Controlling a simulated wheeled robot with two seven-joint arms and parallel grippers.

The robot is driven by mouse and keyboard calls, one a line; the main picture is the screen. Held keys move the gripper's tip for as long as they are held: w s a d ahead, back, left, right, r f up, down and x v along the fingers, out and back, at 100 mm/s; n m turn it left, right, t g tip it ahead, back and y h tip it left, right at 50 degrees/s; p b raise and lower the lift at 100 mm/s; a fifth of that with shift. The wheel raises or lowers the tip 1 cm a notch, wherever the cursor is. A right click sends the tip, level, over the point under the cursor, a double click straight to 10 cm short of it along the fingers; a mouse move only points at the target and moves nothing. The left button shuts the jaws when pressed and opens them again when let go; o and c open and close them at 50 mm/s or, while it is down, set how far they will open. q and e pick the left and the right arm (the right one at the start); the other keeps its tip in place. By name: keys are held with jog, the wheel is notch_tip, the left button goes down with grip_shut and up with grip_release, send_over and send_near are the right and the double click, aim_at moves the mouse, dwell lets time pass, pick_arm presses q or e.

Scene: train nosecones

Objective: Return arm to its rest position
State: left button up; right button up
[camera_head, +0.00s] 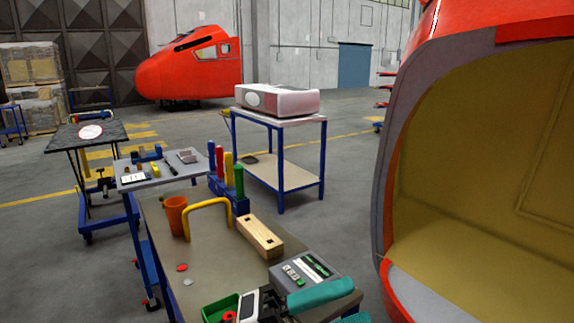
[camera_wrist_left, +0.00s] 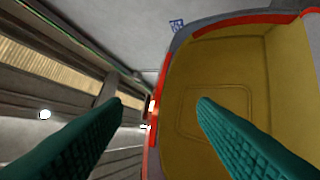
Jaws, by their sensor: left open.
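My left gripper (camera_head: 355,302) shows at the bottom of the head view, over the near right corner of a workbench (camera_head: 205,255). Its two teal fingers stand apart. In the left wrist view the same gripper (camera_wrist_left: 160,101) is open, with nothing held between its fingers. Behind the fingers in that view is the yellow inside of a red nosecone (camera_wrist_left: 225,80). Most of my left arm is out of view. My right gripper does not show in either view.
The red nosecone (camera_head: 460,170) stands close on the right. The bench holds an orange cup (camera_head: 176,217), a yellow handle (camera_head: 208,211), a wooden block (camera_head: 260,236), a grey device (camera_head: 304,272) and a green bin (camera_head: 219,308). Open floor (camera_head: 345,190) lies between the bench and nosecone.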

pick_arm(q)
jog(key=w+a+f+n+t+y, duration=0.2)
jog(key=w+a+n+t+y, duration=0.35)
jog(key=n+t, duration=0.5)
jog(key=w+a+f+n+t+y, duration=0.2)
jog(key=w+a+n+t+y, duration=0.3)
jog(key=n+t, duration=0.55)
jog(key=s+a+f+n+g+y, duration=0.1)
jog(key=a+f+n+g+y, duration=0.2)
jog(key=a+f+n+y, duration=0.4)
jog(key=s+a+f+n+g+y, duration=0.1)
jog(key=a+f+n+g+y, duration=0.25)
jog(key=f, duration=0.55)
jog(key=s+a+f+n+g+y, duration=0.1)
jog(key=s+a+f+g, duration=0.2)
jog(key=s+f+g, duration=0.5)
jog(key=s+a+f+n+g+y, duration=0.1)
jog(key=s+a+f+n+g, duration=0.2)
jog(key=s+f, duration=0.8)
notch_tip(320, 180, down, 24)
jog(key=s+m+g, duration=0.2)
jog(key=s, duration=0.1)
jog(key=s+a+f+g, duration=0.1)
jog(key=s+a+f, duration=0.1)
jog(key=s+f, duration=1.4)
jog(key=shift+a+f, duration=0.2)
